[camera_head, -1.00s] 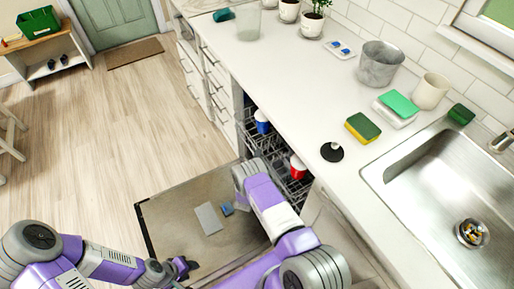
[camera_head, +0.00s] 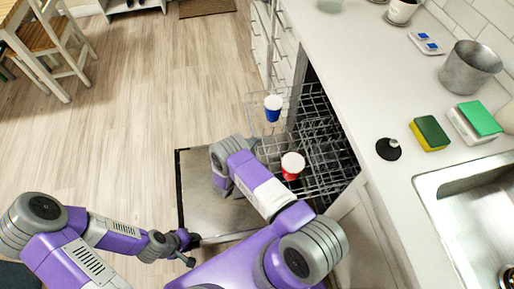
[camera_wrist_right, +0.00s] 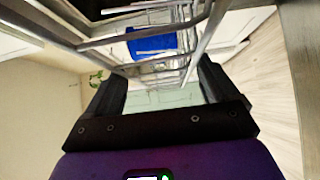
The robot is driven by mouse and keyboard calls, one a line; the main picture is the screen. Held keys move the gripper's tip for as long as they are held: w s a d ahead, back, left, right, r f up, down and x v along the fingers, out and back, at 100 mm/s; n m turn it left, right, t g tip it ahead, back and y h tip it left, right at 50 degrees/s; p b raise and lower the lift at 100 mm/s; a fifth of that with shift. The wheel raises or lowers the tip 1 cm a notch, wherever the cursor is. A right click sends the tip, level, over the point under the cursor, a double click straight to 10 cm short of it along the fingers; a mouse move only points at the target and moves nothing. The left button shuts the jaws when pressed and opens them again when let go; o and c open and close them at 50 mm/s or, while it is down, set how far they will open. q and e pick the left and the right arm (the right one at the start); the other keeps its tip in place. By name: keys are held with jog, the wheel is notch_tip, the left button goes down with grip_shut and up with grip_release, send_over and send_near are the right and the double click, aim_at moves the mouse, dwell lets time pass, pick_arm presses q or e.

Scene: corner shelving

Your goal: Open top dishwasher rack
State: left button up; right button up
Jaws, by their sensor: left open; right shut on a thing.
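The top dishwasher rack (camera_head: 318,180) is a wire basket that sticks out from under the counter above the lowered door (camera_head: 198,200). A blue cup (camera_head: 273,108) and a red cup (camera_head: 292,165) stand in it. In the right wrist view, rack wires (camera_wrist_right: 150,38) cross close in front of my right gripper (camera_wrist_right: 162,82), which is shut on the rack. In the head view my right arm hides its fingertips. My left gripper (camera_head: 190,246) is open and empty, low near the door's front corner.
The counter (camera_head: 350,60) runs along the right, with a sponge (camera_head: 430,133), a black stopper (camera_head: 388,149), a metal pot (camera_head: 470,67) and a sink (camera_head: 475,205). Drawers (camera_head: 282,45) stand beyond the dishwasher.

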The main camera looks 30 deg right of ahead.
jog(key=shift+w+a+r, duration=0.35)
jog(key=shift+a+r, duration=0.05)
jog(key=shift+a, duration=0.05)
jog(key=o, duration=1.3)
jog(key=p+v, duration=0.1)
jog(key=v, duration=0.6)
jog(key=shift+s+a+f, duration=0.2)
jog(key=shift+a, duration=0.1)
